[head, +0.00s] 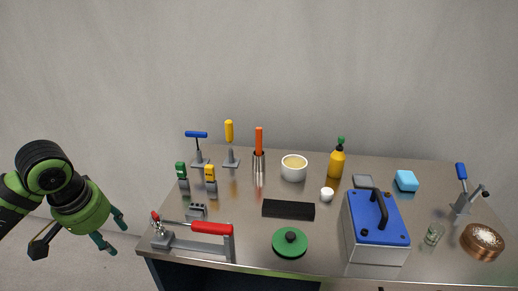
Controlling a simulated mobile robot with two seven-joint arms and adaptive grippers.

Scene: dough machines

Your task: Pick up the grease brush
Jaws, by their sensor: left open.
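An orange-handled tool (259,141) stands upright in a narrow metal cup (259,162) at the back left of the table; it looks like the grease brush, but its lower end is hidden in the cup. A white bowl (294,174) with yellow contents stands just right of it. My left gripper (78,243) is open and empty, off the table's left edge, well to the left of the cup and apart from everything. My right gripper does not show.
The steel table (245,206) carries a red-handled lever press (205,232), a black block (288,210), a green lid (290,243), a blue-topped box (376,226) and a yellow bottle (337,163). Upright yellow (229,132) and blue-handled (196,135) tools stand left of the cup.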

